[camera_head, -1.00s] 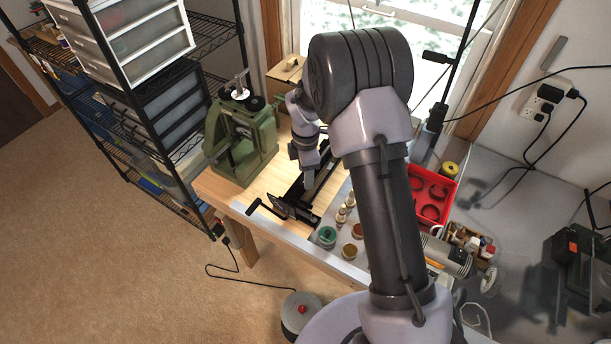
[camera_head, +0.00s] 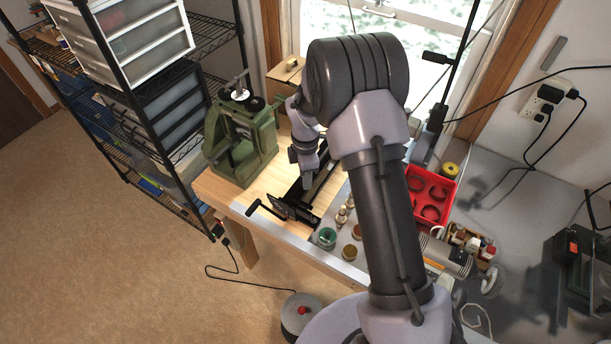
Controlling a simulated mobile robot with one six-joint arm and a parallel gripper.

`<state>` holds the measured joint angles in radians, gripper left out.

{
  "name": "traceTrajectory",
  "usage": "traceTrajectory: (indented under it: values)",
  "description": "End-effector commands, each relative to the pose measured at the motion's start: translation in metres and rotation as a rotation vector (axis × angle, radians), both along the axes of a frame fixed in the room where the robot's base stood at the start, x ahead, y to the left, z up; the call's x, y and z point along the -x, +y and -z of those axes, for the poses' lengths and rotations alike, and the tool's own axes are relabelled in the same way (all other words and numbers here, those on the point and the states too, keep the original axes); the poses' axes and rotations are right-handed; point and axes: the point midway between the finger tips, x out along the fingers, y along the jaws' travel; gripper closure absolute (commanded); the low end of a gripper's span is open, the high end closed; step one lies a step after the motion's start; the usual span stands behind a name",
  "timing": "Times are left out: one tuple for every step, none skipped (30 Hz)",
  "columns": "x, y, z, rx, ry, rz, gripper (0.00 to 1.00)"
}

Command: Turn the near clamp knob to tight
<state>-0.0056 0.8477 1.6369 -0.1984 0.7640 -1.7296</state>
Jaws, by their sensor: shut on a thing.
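A long black clamp (camera_head: 292,209) lies on the wooden bench top, with a black crank handle (camera_head: 268,209) at its near end. My gripper (camera_head: 302,172) points down over the middle of the clamp's bar. It is shut on a small part there, which looks to be the near clamp knob. The knob itself is hidden behind the fingers and wrist, so its turn position cannot be read. My arm covers the area right of the clamp.
A green press (camera_head: 241,140) stands close left of the clamp. Small jars (camera_head: 326,237) and a red tray (camera_head: 432,194) are to the right. A wooden box (camera_head: 287,72) is behind. The bench's near edge (camera_head: 300,245) is in front.

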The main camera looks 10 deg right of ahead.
Motion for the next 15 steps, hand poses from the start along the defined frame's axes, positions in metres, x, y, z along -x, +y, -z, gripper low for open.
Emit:
traceTrajectory:
  values:
    - [-0.0003, 0.0, 0.0004, 0.0, -0.001, 0.017, 1.0]
    - [-0.0003, 0.0, 0.0005, 0.0, -0.001, 0.03, 1.0]
    - [-0.0004, 0.0, 0.0006, 0.0, -0.001, 0.052, 1.0]
    - [-0.0005, 0.0, 0.0007, 0.0, -0.002, 0.07, 1.0]
    - [-0.0006, 0.0, 0.0007, 0.0, -0.002, 0.09, 1.0]
    - [-0.0007, 0.0, 0.0008, 0.0, -0.003, 0.12, 1.0]
    - [-0.0008, 0.0, 0.0008, 0.0, -0.003, 0.144, 1.0]
    - [-0.0008, 0.0, 0.0009, 0.0, -0.003, 0.168, 1.0]
    - [-0.0009, 0.0, 0.001, 0.0, -0.004, 0.204, 1.0]
    - [-0.0008, 0.0, 0.0011, 0.0, -0.004, 0.232, 1.0]
    - [-0.0008, 0.0, 0.0012, 0.0, -0.003, 0.26, 1.0]
    - [-0.0007, 0.0, 0.0013, 0.001, -0.003, 0.298, 1.0]
    - [-0.0006, 0.0, 0.0014, 0.001, -0.003, 0.327, 1.0]
    - [-0.0006, 0.0, 0.0014, 0.001, -0.003, 0.356, 1.0]
    - [-0.0007, 0.0, 0.0013, 0.001, -0.003, 0.394, 1.0]
